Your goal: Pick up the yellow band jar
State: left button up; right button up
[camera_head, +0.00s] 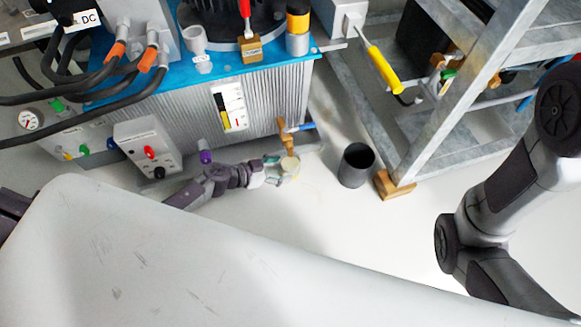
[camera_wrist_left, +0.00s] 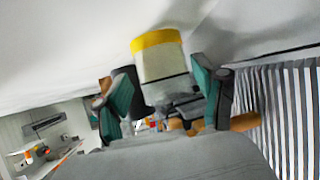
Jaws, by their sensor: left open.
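The yellow band jar (camera_wrist_left: 163,66) is a pale jar with a yellow band at one end. In the left wrist view it is between the two green-padded fingers of my left gripper (camera_wrist_left: 168,88). The fingers are open, and I cannot tell whether either touches the jar. In the head view my left gripper (camera_head: 276,171) is low in front of the ribbed tank, and the jar's pale round top (camera_head: 290,165) shows at its fingertips. The jar's lower part is hidden. Only my right arm shows at the right; its gripper is out of view.
The ribbed blue-topped tank (camera_head: 190,110) stands just behind the gripper, with a brass tap (camera_head: 287,137) above the jar. A dark cup (camera_head: 355,165) and a metal frame on a wooden block (camera_head: 393,184) stand to the right. Pale floor is clear in front of the cup.

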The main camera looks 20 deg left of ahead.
aim_at(282, 169)
pick_arm(q)
jog(key=b+x, duration=0.1)
jog(key=x, duration=0.1)
jog(key=b+x, duration=0.1)
jog(key=b, duration=0.1)
jog(key=shift+w+f, duration=0.15)
jog(key=shift+f, duration=0.3)
jog(key=shift+w+d+f, duration=0.1)
jog(key=shift+w+d, duration=0.2)
jog(key=shift+d, duration=0.1)
jog(key=shift+c, duration=0.3)
